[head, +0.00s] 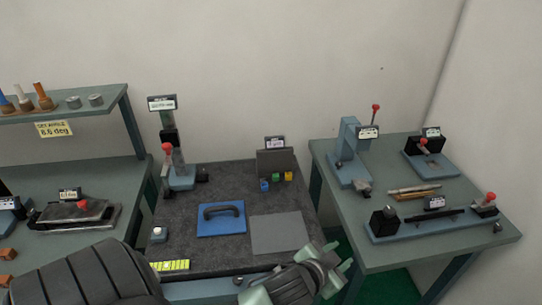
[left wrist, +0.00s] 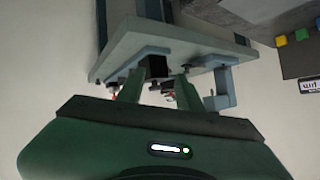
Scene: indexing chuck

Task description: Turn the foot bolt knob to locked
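I cannot tell for sure which part is the foot bolt knob. A small grey round knob (head: 498,227) sits at the right end of the long blue fixture (head: 400,231) on the right table. My left gripper (head: 342,264) is over the gap between the middle bench and the right table, apart from that fixture. In the left wrist view, the left gripper's two fingers (left wrist: 158,88) stand apart with nothing seen held between them. Beyond them is a table with blue fixtures and a black block (left wrist: 155,68). My right gripper is not in view.
The right table (head: 455,255) also holds an upright blue press (head: 350,150) with a red-knobbed lever. The middle bench (head: 210,262) holds a blue plate with a handle (head: 221,220), a grey plate (head: 279,233) and small coloured blocks (head: 276,178). A shelf table stands at left.

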